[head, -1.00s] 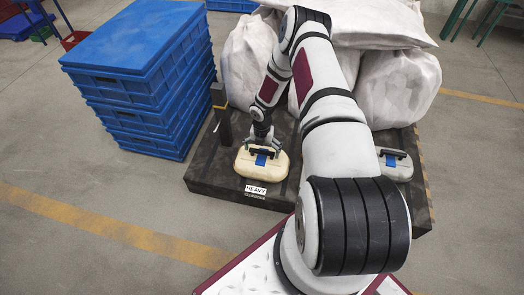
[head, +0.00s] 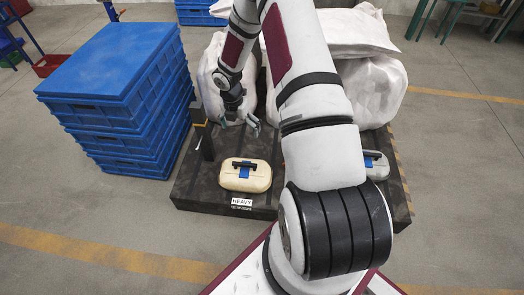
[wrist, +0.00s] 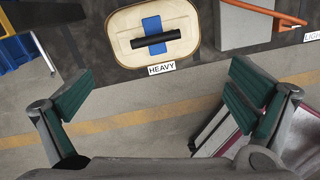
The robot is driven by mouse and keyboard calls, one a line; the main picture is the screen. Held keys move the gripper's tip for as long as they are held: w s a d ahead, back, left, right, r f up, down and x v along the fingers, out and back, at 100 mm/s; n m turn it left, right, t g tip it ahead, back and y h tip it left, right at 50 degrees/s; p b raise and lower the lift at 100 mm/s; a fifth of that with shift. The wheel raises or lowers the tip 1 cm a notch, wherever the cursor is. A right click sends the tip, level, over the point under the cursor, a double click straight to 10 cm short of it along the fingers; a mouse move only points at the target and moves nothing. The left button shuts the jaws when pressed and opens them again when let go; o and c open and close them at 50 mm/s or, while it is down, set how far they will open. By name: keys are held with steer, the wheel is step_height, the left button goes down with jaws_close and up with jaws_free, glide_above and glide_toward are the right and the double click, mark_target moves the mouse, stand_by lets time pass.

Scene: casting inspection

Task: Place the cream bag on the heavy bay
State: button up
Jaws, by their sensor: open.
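The cream bag (head: 246,176), with a blue patch and a black handle, lies flat on the dark platform (head: 196,184), just behind the HEAVY label (head: 242,202). In the wrist view the cream bag (wrist: 153,38) is at the top centre, above the HEAVY label (wrist: 162,69). My gripper (head: 242,120) is open and empty, raised above and behind the bag, apart from it. In the wrist view the two green-padded fingers of my gripper (wrist: 160,100) are spread wide with nothing between them.
A grey bag (head: 375,166) lies on the right of the platform, partly hidden by my arm. A dark post (head: 203,135) stands at the left edge. White sacks (head: 370,85) are piled behind. Blue crates (head: 125,100) are stacked to the left.

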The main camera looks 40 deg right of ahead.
steer(key=s+a+r+m+h, duration=0.1)
steer(key=s+a+r+m, duration=0.25)
steer(key=r, duration=0.75)
steer(key=s+a+r+m, duration=0.3)
steer(key=s+r+m, duration=0.1)
steer(key=r, duration=0.6)
steer(key=s+a+r+m+h, duration=0.1)
steer(key=s+a+r+m, duration=0.25)
steer(key=r, duration=0.75)
steer(key=s+a+r+m+y, duration=0.1)
steer(key=s+a+m, duration=0.3)
steer(key=s, duration=0.4)
steer(key=s+a+r+m+y, duration=0.1)
steer(key=s+a+r+m, duration=0.3)
steer(key=s, duration=0.4)
steer(key=s+a+r+m+y, duration=0.1)
steer(key=s+a+m, duration=0.3)
steer(key=s, duration=0.5)
steer(key=shift+a+r+t, duration=0.4)
steer(key=shift+a+r, duration=0.35)
steer(key=shift+a, duration=0.05)
